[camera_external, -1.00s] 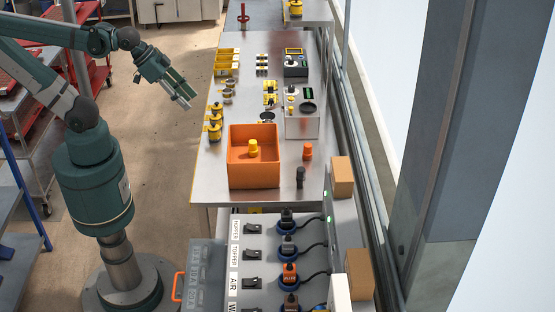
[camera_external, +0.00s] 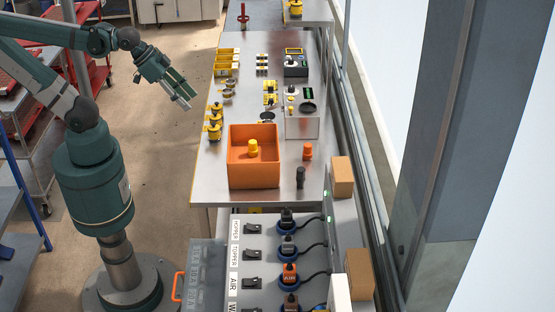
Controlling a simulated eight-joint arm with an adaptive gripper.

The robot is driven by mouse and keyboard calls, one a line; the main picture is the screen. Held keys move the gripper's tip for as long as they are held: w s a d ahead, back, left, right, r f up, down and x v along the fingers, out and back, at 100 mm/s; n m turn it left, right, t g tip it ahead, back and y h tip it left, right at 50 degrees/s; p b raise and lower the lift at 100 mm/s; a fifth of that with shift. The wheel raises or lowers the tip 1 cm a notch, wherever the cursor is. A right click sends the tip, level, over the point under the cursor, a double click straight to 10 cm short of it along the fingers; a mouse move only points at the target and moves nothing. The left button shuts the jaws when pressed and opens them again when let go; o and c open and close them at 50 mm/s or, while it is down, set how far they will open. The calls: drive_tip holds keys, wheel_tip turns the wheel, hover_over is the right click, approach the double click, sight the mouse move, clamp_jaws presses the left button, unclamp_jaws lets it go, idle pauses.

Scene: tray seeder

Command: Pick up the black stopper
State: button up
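The black stopper (camera_external: 300,177) stands upright on the metal table, near its front right corner. It is to the right of the orange bin and in front of a similar orange stopper (camera_external: 307,152). My gripper (camera_external: 186,99) is in the air to the left of the table, well away from the black stopper and pointing down and to the right. Its fingers appear parted with nothing between them.
Cardboard boxes (camera_external: 342,177) are at the right edge. A panel with switches and plugs (camera_external: 262,237) lies in front. Yellow-topped parts (camera_external: 214,130) line the left table edge.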

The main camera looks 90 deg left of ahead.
drive_tip(key=n+g+b, duration=0.1)
drive_tip(key=n+g, duration=0.6)
drive_tip(key=n, duration=1)
hover_over(301, 169)
wheel_tip(301, 169, down, 23)
drive_tip(key=shift+s+f, duration=0.1)
drive_tip(key=shift+s, duration=0.05)
drive_tip(key=shift+w+d+f, duration=0.1)
drive_tip(key=shift+w+f, duration=0.1)
drive_tip(key=shift+f, duration=0.25)
drive_tip(key=shift+f, duration=0.1)
